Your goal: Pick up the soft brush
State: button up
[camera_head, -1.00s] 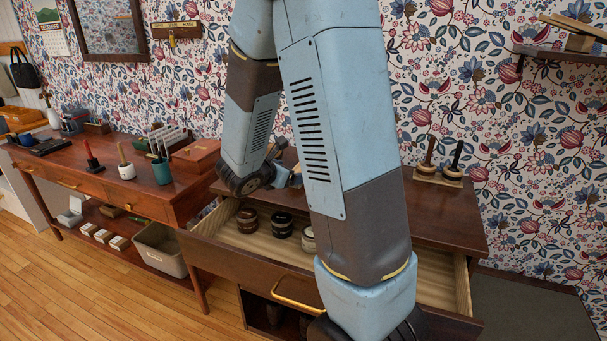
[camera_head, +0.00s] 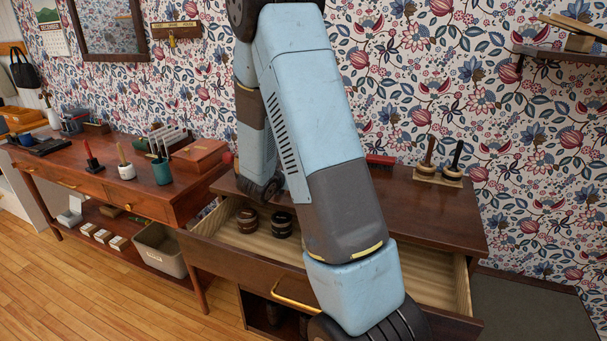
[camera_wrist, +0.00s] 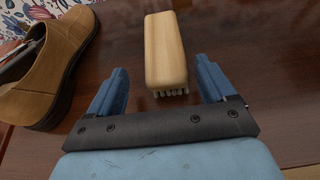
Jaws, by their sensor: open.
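A brush with a pale wooden back (camera_wrist: 165,48) and short whitish bristles at its near end lies on the dark brown wooden top in the wrist view. My gripper (camera_wrist: 160,72) is open, with one blue finger on each side of the brush's near part. Gaps show between the fingers and the brush, and it is not held. I cannot tell how high the fingertips are above the top. In the head view my arm hides this brush and my gripper.
A tan shoe (camera_wrist: 48,72) lies close to the left finger. A cabinet (camera_head: 440,215) has its drawer (camera_head: 430,275) pulled out, with dark jars (camera_head: 281,224) inside. A red brush (camera_head: 381,160) and wooden-handled tools (camera_head: 427,158) are on its top. A desk (camera_head: 90,173) is at left.

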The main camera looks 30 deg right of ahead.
jog(key=shift+s+x, duration=0.2)
jog(key=shift+x, duration=2.45)
jog(key=shift+d, duration=0.15)
jog(key=c, duration=1.1)
